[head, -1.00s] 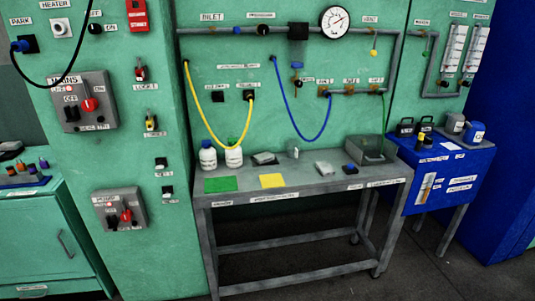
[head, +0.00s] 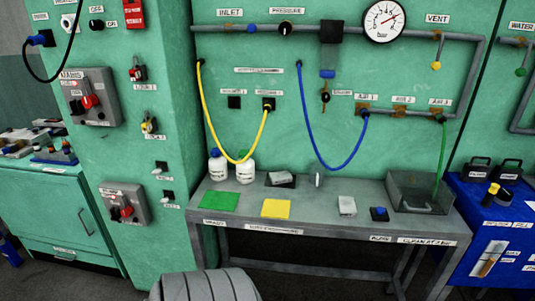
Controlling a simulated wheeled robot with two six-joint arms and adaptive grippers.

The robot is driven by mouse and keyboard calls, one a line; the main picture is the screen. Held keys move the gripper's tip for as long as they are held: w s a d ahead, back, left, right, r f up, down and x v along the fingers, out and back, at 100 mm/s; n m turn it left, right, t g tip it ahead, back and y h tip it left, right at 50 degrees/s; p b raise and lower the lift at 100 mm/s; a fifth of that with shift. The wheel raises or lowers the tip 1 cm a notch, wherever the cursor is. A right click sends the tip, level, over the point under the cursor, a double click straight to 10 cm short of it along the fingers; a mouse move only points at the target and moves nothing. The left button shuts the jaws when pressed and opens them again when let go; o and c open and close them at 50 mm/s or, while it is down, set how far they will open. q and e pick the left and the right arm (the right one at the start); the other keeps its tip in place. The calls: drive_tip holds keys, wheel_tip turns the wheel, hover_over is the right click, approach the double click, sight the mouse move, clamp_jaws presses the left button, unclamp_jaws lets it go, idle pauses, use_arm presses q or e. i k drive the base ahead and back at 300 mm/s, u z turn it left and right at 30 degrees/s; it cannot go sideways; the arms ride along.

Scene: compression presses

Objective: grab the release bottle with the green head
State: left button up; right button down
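The release bottle (head: 246,172) is white with a label. It stands upright at the back left of the grey bench, close to the wall. Its green head is small and partly covered by the yellow hose hanging in front of it. A similar white bottle with a blue head (head: 217,168) stands just to its left.
A green mat (head: 218,201) and a yellow mat (head: 276,208) lie in front on the bench (head: 325,218). The yellow hose (head: 212,130) and a blue hose (head: 308,125) hang from the wall. A grey bin (head: 424,194) stands at the right end.

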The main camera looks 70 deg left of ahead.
sight(245, 172)
drive_tip(key=u, duration=0.5)
drive_tip(key=i, duration=0.8)
drive_tip(key=u, duration=0.8)
